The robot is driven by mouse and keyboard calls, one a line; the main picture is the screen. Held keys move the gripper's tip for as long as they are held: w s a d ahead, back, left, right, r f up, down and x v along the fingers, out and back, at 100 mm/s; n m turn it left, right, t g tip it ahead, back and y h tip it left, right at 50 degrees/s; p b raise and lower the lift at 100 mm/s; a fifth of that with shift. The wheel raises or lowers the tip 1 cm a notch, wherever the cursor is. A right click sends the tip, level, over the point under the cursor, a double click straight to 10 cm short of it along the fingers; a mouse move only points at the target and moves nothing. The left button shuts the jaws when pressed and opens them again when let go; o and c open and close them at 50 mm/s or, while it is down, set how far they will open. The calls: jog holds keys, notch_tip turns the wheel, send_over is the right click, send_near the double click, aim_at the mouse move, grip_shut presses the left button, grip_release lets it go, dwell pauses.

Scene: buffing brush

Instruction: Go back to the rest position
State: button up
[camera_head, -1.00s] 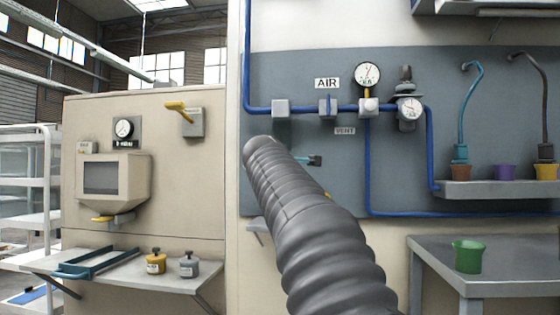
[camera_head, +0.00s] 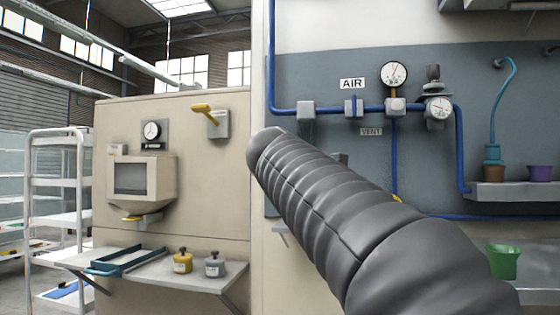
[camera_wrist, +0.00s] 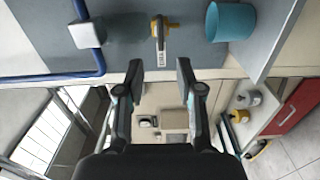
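My gripper (camera_wrist: 158,78) shows in the wrist view with its two dark fingers spread apart. Nothing is held between them. Past the fingertips is a grey panel with a yellow-handled fitting (camera_wrist: 160,27) and a small label; the fingers look apart from it. In the head view my own grey ribbed arm crosses the middle, and the gripper itself is hidden behind it. No buffing brush can be made out.
A blue air pipe (camera_head: 331,109) with a gauge (camera_head: 394,74) runs along the wall panel. A shelf (camera_head: 205,273) at left bears a yellow canister (camera_head: 182,262), a grey canister (camera_head: 215,265) and a blue tray frame (camera_head: 107,268). A green pot (camera_head: 503,262) stands at right.

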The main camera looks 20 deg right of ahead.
dwell(0.4)
jog(key=s+a+f+m+g+y, duration=0.1)
jog(key=s+f+m+g+y, duration=0.1)
jog(key=f, duration=0.6)
jog(key=s+a+f+m+g+y+p, duration=0.1)
jog(key=s+a+f+m+g, duration=0.15)
jog(key=f, duration=0.65)
jog(key=s+a+f+m+g+y, duration=0.1)
jog(key=f+m+g+y, duration=0.1)
jog(key=f, duration=0.6)
jog(key=s+a+f+m+g+y+p, duration=0.1)
jog(key=s+a+f, duration=0.3)
jog(key=s+f, duration=0.4)
jog(key=s+a+f+m+g+y+p, duration=0.2)
jog(key=s+f, duration=0.7)
jog(key=s, duration=0.5)
jog(key=shift+s+a+m+y+p, duration=0.35)
jog(key=shift+a+m+y+p, duration=0.45)
jog(key=shift+a+y, duration=0.3)
